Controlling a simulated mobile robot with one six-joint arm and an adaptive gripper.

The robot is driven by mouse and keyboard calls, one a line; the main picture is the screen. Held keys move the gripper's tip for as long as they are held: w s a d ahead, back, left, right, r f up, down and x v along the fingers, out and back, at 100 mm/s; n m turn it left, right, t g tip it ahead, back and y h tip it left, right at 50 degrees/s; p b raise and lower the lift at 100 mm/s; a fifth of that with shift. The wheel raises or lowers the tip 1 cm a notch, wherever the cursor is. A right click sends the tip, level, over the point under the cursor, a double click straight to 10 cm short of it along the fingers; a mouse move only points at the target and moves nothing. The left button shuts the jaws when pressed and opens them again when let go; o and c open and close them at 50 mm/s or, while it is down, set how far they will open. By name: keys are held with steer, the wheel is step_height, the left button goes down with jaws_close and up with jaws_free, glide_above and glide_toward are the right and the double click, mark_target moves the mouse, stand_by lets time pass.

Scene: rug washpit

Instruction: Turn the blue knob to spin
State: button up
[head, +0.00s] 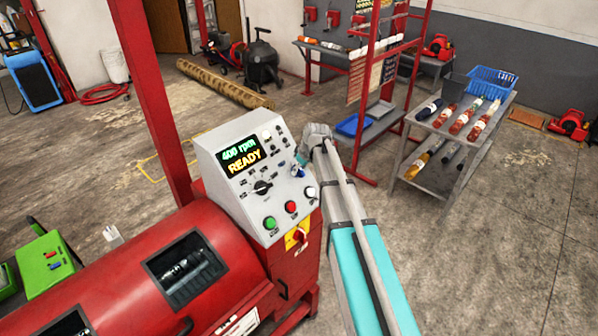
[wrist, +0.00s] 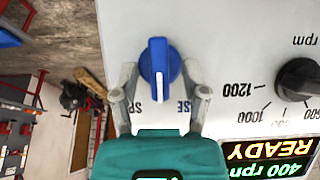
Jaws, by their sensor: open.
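The blue knob (wrist: 160,65) with a white pointer bar sits on a pale grey control panel (head: 227,191). In the wrist view the panel appears upside down and the bar stands upright in the picture. Lettering beside the knob is partly covered by my gripper. My gripper (wrist: 159,75) is open, with one finger on each side of the knob. I see gaps between fingers and knob; whether either touches is unclear. In the head view the knob (head: 297,170) shows small at the panel's right edge, with my gripper (head: 307,150) beside it.
The panel display (head: 241,156) reads 400 rpm READY. A black rpm dial (head: 262,187), green, red and white buttons (head: 290,207) and a red-yellow switch (head: 297,237) are close by. A red post (head: 150,90) rises behind the panel. A bottle shelf (head: 440,130) stands right.

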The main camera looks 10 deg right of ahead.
jaws_close()
stand_by(0.4)
steer(key=m, duration=0.1)
steer(key=m+y, duration=0.1)
steer(key=shift+d+f+m+g+y, duration=0.1)
steer(key=shift+d+m+g+y, duration=0.05)
steer(key=shift+m+g+y, duration=0.2)
steer(key=shift+m+g+y+b, duration=0.25)
steer(key=shift+m+y+b, duration=0.25)
steer(key=shift+m, duration=0.65)
